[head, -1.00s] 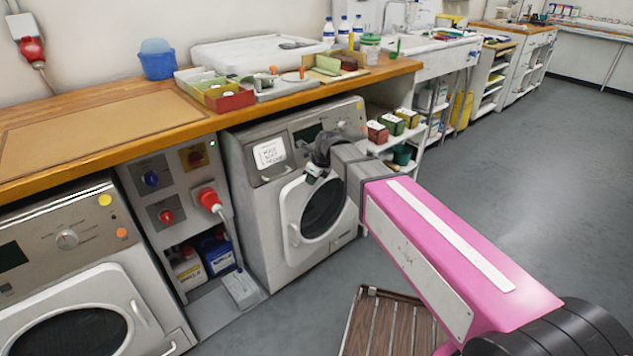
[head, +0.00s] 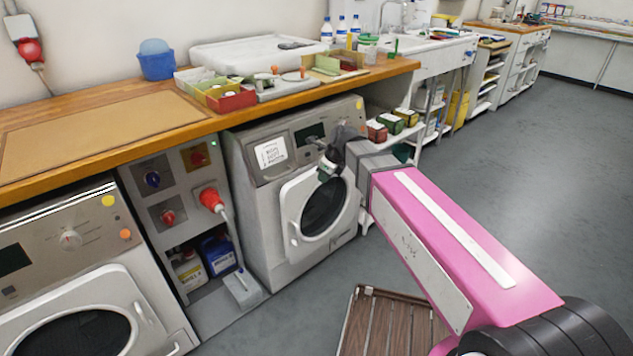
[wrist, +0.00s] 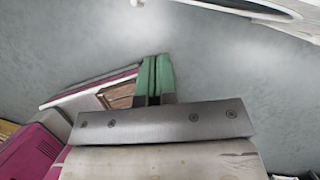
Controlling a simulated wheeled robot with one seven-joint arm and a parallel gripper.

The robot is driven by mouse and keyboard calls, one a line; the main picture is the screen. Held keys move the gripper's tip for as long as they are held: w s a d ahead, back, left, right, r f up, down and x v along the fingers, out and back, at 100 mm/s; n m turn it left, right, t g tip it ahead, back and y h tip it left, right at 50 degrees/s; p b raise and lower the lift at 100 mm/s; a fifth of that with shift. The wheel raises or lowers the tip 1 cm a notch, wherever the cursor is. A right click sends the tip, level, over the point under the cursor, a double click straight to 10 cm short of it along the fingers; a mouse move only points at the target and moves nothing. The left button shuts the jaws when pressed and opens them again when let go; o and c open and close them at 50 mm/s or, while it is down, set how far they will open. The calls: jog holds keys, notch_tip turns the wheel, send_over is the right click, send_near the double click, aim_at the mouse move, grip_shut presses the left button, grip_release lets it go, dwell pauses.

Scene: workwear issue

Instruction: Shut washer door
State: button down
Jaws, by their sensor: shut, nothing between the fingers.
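The middle washer (head: 262,225) stands under the wooden counter. I cannot tell whether the door is fully closed or slightly ajar. A pale curved edge, perhaps of the door, shows at the top right there.
Another washer (head: 75,285) stands at the left. Between them are a socket panel (head: 165,180) and bottles on a low shelf. A slatted wooden stand (head: 385,325) is on the floor below my arm. The floor on the right is clear.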

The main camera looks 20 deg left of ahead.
jog(key=s+v, duration=0.1)
jog(key=v, duration=0.5)
jog(key=n+t+y, duration=0.4)
jog(key=n, duration=1)
send_near(299, 187)
notch_tip(299, 187, down, 4)
jog(key=w+a, duration=0.2)
jog(key=a, duration=0.1)
jog(key=shift+a+f, duration=0.1)
jog(key=shift+f, duration=0.3)
jog(key=shift+w+a, duration=0.3)
jog(key=shift+a, duration=0.2)
jog(key=shift+a, duration=0.1)
